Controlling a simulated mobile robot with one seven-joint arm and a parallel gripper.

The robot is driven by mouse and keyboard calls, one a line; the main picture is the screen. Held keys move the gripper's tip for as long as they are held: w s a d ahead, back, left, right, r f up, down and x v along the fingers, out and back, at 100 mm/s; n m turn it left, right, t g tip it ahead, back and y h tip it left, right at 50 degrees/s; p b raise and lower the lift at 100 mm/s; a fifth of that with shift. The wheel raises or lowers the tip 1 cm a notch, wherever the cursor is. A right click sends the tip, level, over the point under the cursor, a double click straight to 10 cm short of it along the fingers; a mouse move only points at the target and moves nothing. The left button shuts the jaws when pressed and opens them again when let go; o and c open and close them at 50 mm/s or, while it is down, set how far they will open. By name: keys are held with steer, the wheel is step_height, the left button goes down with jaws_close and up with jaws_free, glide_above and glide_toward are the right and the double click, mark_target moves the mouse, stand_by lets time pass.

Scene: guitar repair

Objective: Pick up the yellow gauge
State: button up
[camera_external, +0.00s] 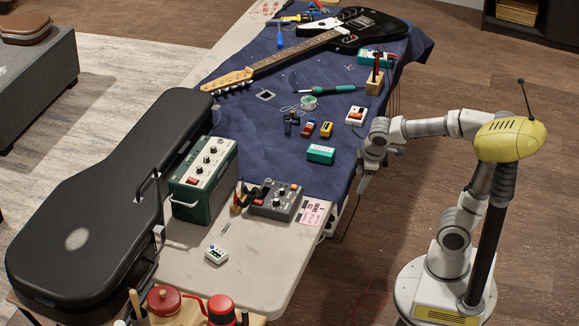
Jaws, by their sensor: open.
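A small yellow block-like object (326,129), which looks like the yellow gauge, lies on the blue cloth (270,125) over the workbench. Its markings are too small to read. My gripper (363,182) is open at the bench's right edge, pointing down. It is to the right of the yellow gauge, nearer the camera and apart from it. Nothing shows between its fingers, though they are small in this view.
A guitar (330,37) lies farther back; a green amplifier (204,178) and grey pedal (275,199) stand in front.

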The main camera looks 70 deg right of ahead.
steer(key=w+d+n+g+h+p, duration=0.35)
steer(key=w+d+n+h, duration=0.2)
steer(key=w+d, duration=0.55)
steer(key=n+h+p, duration=0.5)
steer(key=n, duration=0.4)
glide_toward(327, 126)
steer(key=d+b, duration=0.1)
steer(key=b, duration=0.1)
steer(key=d+b, duration=0.1)
steer(key=b, duration=0.1)
steer(key=shift+s+d+f+m+t, duration=0.15)
steer(key=shift+d+m+t, duration=0.05)
steer(key=shift+m+t, duration=0.05)
steer(key=b+x, duration=0.1)
steer(key=x, duration=0.1)
steer(key=b+x, duration=0.1)
steer(key=x, duration=0.1)
steer(key=shift+d+f, duration=0.1)
steer(key=shift+f, duration=0.45)
steer(key=shift+d, duration=0.4)
jaws_close()
